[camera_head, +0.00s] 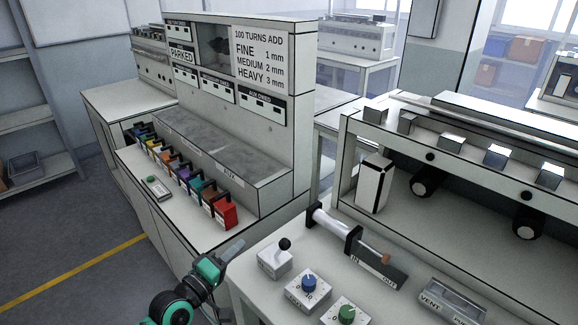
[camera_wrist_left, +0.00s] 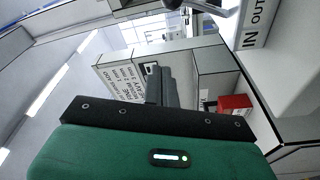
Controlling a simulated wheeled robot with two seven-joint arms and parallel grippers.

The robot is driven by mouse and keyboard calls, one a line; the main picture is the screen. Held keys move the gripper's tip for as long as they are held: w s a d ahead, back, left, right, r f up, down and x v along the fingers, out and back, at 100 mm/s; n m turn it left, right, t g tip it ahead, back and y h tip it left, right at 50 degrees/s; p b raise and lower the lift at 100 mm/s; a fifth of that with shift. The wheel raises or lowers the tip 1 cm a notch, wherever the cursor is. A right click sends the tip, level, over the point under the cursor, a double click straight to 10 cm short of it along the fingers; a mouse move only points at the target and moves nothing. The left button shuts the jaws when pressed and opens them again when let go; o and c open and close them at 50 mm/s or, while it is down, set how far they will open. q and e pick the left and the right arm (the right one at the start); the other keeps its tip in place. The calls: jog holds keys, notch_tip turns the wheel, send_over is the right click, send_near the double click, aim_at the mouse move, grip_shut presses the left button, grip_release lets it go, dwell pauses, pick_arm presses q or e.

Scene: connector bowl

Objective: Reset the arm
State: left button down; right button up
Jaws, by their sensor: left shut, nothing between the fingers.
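My left arm, black with teal parts, comes in at the bottom of the head view. Its gripper (camera_head: 232,250) points up and to the right, in front of the grey cabinet and left of the panel with the knobs. The gripper is shut with nothing in it and appears apart from everything around it. In the left wrist view the dark fingers (camera_wrist_left: 158,86) show closed together above the green gripper body. My right gripper is not in view.
A row of several coloured connectors (camera_head: 185,178) stands on the cabinet ledge. Close to my gripper are a black-knobbed lever box (camera_head: 274,262), a blue knob (camera_head: 309,284), a green knob (camera_head: 346,314) and a cylinder marked IN and OUT (camera_head: 335,226). Open floor (camera_head: 75,240) lies left.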

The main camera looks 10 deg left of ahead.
pick_arm(q)
jog(key=s+d+f+m+g+y, duration=0.2)
jog(key=s+d+f+m+g, duration=0.4)
jog(key=s+f, duration=0.45)
jog(key=s+a+f+m+g+y, duration=0.2)
jog(key=s+a+m+g+y, duration=0.15)
jog(key=s, duration=0.55)
jog(key=s+a+f+m+g+y, duration=0.2)
jog(key=s+g, duration=0.2)
jog(key=s, duration=0.4)
notch_tip(320, 180, down, 30)
jog(key=s+g+p, duration=0.1)
jog(key=g, duration=0.1)
jog(key=s+a+f+p, duration=0.1)
jog(key=s+a+f, duration=0.2)
jog(key=s+f, duration=1.5)
jog(key=shift+s+f+g, duration=0.15)
jog(key=shift+s+g, duration=0.2)
jog(key=shift+s, duration=0.1)
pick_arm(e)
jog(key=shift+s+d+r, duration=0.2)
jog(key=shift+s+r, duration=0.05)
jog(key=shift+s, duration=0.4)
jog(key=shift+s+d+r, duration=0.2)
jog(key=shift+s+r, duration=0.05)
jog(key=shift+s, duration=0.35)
